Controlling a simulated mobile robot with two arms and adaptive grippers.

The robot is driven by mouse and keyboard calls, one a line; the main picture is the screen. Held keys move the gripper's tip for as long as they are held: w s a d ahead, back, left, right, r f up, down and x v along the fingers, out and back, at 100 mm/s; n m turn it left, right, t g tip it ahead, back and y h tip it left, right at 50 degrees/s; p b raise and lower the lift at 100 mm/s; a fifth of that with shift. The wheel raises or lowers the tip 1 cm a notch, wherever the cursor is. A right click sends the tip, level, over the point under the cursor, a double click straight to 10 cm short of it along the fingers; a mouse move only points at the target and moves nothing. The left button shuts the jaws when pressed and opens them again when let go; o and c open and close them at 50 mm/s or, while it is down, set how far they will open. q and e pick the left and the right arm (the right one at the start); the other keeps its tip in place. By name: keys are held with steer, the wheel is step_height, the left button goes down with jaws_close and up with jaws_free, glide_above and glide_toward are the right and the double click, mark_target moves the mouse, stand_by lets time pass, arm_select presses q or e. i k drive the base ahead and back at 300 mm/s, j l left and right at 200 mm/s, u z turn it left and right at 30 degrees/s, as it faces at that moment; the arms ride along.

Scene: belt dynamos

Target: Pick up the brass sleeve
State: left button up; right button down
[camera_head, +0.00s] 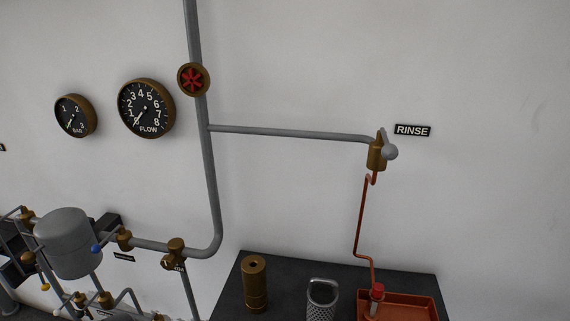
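The brass sleeve (255,285) stands upright on the dark bench top (290,264), near its left side. It is a brass-coloured cylinder with a small dark hole in its top. Its lower end is close to the bottom edge of the view. Neither of my grippers shows in the head view.
A grey perforated basket (321,302) stands to the right of the sleeve. Further right is an orange tray (410,304) with a red-capped item (377,291) below a copper pipe (361,225). Grey pipes and a tank (68,243) are at the left.

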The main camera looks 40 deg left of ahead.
mark_target(253, 266)
steer(key=l+u, duration=0.1)
steer(key=u, duration=1.5)
steer(key=k+j, duration=0.05)
